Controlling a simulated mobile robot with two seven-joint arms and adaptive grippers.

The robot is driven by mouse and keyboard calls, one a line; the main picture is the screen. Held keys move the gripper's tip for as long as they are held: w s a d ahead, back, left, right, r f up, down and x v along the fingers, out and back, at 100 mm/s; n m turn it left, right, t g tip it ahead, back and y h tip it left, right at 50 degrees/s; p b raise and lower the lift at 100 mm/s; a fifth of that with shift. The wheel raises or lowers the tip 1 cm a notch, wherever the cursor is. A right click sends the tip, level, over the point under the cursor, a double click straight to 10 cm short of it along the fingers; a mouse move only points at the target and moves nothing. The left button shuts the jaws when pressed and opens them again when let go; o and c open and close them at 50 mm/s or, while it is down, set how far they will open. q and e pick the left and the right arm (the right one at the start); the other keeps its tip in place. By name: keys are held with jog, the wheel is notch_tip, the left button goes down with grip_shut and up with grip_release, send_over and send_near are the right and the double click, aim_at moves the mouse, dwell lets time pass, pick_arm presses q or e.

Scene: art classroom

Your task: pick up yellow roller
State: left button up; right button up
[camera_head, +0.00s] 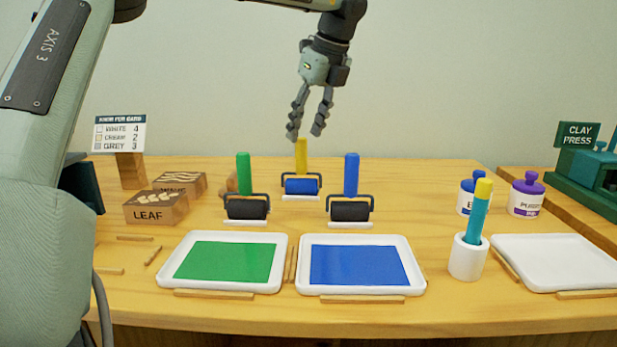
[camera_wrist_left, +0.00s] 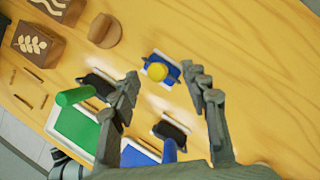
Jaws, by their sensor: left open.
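The yellow roller (camera_head: 301,152) stands upright at the back of the table, with a yellow handle and a blue roller drum in a dark frame on a white rest. My left gripper (camera_head: 308,135) is open above it, with its fingertips just over the handle top. In the left wrist view, the yellow handle end (camera_wrist_left: 157,71) shows between and beyond the open fingers (camera_wrist_left: 168,82), apart from both. A green-handled roller (camera_head: 244,175) stands to its left and a blue-handled roller (camera_head: 351,176) to its right, both with black drums. My right gripper is not in view.
A green tray (camera_head: 165,277) and a blue tray (camera_head: 418,284) lie in front of the rollers. Stamp blocks (camera_head: 155,207) and a sign (camera_head: 119,133) are at left. A white cup (camera_head: 468,258), jars (camera_head: 525,197), a white tray (camera_head: 560,262) and a clay press (camera_head: 590,180) are at right.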

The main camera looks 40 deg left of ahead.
aim_at(297, 154)
pick_arm(q)
jog(key=x, duration=0.7)
jog(key=shift+s+f, duration=0.15)
jog(key=shift+s, duration=0.05)
jog(key=shift+c, duration=0.4)
grip_shut()
